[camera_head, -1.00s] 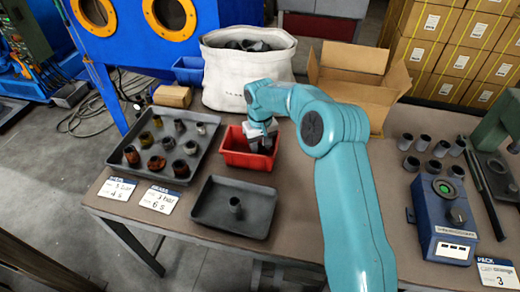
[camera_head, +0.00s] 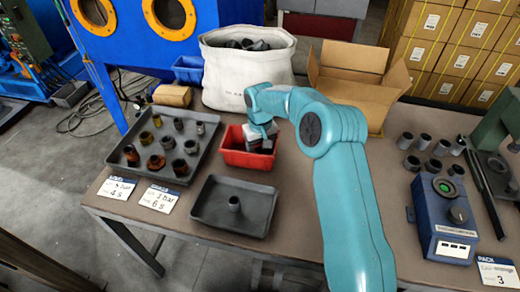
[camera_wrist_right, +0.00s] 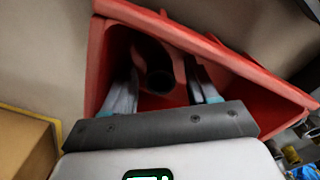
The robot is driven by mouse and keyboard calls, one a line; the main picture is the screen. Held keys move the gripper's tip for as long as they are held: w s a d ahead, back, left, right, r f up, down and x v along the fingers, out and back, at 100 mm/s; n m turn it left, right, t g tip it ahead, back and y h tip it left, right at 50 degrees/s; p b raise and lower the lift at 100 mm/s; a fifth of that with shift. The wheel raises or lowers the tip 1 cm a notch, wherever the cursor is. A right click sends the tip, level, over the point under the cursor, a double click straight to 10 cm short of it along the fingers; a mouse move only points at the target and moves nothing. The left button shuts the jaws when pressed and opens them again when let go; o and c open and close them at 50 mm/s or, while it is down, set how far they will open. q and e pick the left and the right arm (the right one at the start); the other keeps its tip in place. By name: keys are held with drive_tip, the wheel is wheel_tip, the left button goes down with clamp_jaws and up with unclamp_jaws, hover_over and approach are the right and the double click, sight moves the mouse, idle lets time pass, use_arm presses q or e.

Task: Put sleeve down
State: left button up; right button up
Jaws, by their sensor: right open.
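My right gripper (camera_wrist_right: 162,66) is open inside the mouth of the bin, which also shows in the right wrist view (camera_wrist_right: 98,60). A dark round sleeve (camera_wrist_right: 157,78) lies in the bin between the spread fingers. Whether a finger touches it I cannot tell. In the head view my right gripper (camera_head: 262,145) partly hides the bin's inside. Another sleeve (camera_head: 234,204) stands upright on the small dark tray (camera_head: 262,216). My left gripper is not in view.
A larger tray (camera_head: 128,170) at left holds several rusty and dark sleeves. A white fabric bin (camera_head: 245,80) and an open cardboard box (camera_head: 350,88) stand behind. A blue control box (camera_head: 445,225) and several grey sleeves (camera_head: 422,142) are at right.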

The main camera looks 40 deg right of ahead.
sight(260, 150)
wheel_tip(260, 150, up, 13)
drive_tip(key=shift+f+p, duration=0.2)
drive_tip(key=shift+p, duration=0.25)
idle(0.4)
